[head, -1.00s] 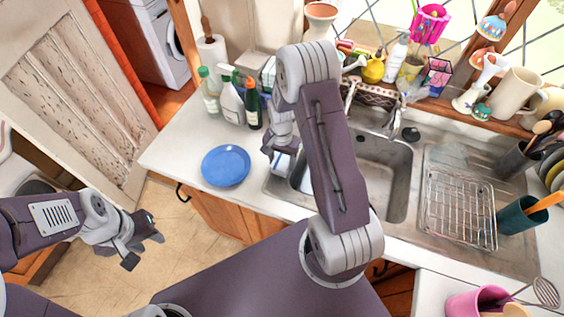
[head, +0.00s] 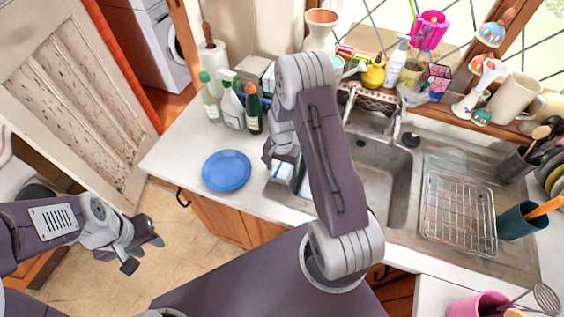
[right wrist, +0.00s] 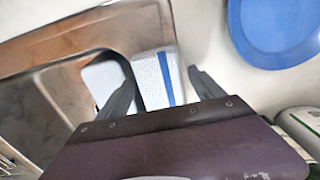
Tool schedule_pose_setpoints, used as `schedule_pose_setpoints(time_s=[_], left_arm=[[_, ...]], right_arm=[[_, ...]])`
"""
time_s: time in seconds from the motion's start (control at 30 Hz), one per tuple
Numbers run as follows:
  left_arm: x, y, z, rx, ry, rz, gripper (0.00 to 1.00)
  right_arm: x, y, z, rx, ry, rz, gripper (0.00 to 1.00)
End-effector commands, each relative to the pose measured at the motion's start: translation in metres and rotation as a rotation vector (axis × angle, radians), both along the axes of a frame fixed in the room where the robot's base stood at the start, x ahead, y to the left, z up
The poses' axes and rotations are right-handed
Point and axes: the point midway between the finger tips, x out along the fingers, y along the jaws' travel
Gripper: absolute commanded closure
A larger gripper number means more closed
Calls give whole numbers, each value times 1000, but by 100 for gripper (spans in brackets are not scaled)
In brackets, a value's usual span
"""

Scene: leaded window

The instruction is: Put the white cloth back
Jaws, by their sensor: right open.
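The white cloth (right wrist: 154,76) has a blue stripe and lies at the left edge of the sink in the right wrist view. In the head view only a small part of the cloth (head: 283,171) shows below my right gripper (head: 281,160). In the right wrist view my right gripper (right wrist: 162,88) is open, one finger on each side of the cloth. I cannot tell whether the fingers touch it. My left gripper (head: 146,254) is open and empty, over the floor left of the counter.
A blue plate (head: 226,171) lies on the counter left of the sink. Several bottles (head: 231,105) stand behind it. A wire rack (head: 459,214) sits on the drainer at right. A white piece (right wrist: 101,80) of unclear kind shows in the sink.

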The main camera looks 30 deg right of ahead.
Motion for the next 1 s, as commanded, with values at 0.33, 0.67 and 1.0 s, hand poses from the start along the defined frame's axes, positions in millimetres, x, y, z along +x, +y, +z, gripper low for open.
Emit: schedule_pose_setpoints(time_s=[0.33,0.67,1.0], left_arm=[[0,0,-13,0,0,0,64],[0,0,-16,0,0,0,64],[0,0,-16,0,0,0,64]], right_arm=[[2,0,75,-1,-8,0,23],[0,0,119,-1,-2,0,23],[-72,53,136,-8,-64,497,23]])
